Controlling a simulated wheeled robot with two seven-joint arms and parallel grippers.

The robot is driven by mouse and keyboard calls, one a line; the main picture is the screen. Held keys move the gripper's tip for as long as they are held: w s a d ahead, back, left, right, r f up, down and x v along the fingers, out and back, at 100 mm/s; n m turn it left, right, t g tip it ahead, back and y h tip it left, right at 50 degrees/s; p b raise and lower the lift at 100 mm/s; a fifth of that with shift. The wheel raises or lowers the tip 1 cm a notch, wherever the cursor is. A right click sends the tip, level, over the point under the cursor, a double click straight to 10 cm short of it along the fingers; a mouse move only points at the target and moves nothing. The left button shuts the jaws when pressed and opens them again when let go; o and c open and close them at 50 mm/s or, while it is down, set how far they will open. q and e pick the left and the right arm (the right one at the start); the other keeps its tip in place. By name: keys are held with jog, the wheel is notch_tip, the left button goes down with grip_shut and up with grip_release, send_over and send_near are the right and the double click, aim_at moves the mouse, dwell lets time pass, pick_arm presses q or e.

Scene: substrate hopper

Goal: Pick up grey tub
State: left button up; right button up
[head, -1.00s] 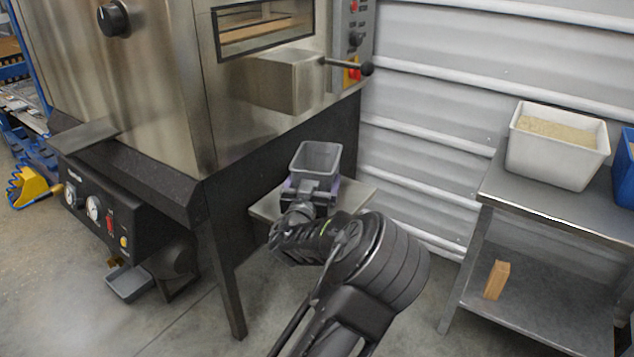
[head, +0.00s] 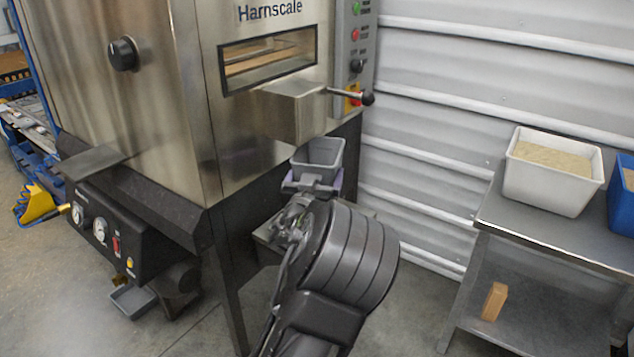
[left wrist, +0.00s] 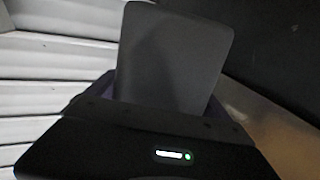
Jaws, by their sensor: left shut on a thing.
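The grey tub (head: 319,153) is held up in front of the steel machine, just below its chute box (head: 295,112). It looks open at the top and roughly upright; I cannot see its inside clearly. My left gripper (head: 312,184) is shut on the tub from the near side. In the left wrist view the grey wall of the tub (left wrist: 172,58) rises from between the fingers of the gripper (left wrist: 150,108). My right gripper is in neither view.
A small steel shelf (head: 268,235) is below the tub, partly hidden by my arm. A white tub of grain (head: 545,190) and a blue tub (head: 622,200) stand on the steel table (head: 500,208) at right. A wooden block (head: 494,301) is on its lower shelf. A handle (head: 350,95) sticks out nearby.

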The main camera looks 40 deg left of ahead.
pick_arm(q)
jog(key=shift+r, duration=0.25)
dwell(0.4)
jog(key=d+f+h, duration=0.1)
jog(key=d+f, duration=0.1)
jog(key=d+f+m+h, duration=0.1)
jog(key=d+f, duration=0.1)
jog(key=shift+s+d+t, duration=0.2)
jog(key=shift+d+t, duration=0.05)
jog(key=shift+t, duration=0.15)
jog(key=s+d+m+h, duration=0.1)
jog(key=d+m+h, duration=0.1)
jog(key=d, duration=0.6)
jog(key=s+d+r+m+h, duration=0.1)
jog(key=s+d+m+h, duration=0.1)
jog(key=d+h, duration=0.3)
jog(key=s+d+m+h, duration=0.2)
jog(key=d+m+h, duration=0.1)
jog(key=d, duration=0.8)
jog(key=shift+d+r+h, duration=0.3)
jog(key=shift+d, duration=0.05)
jog(key=shift+s, duration=0.1)
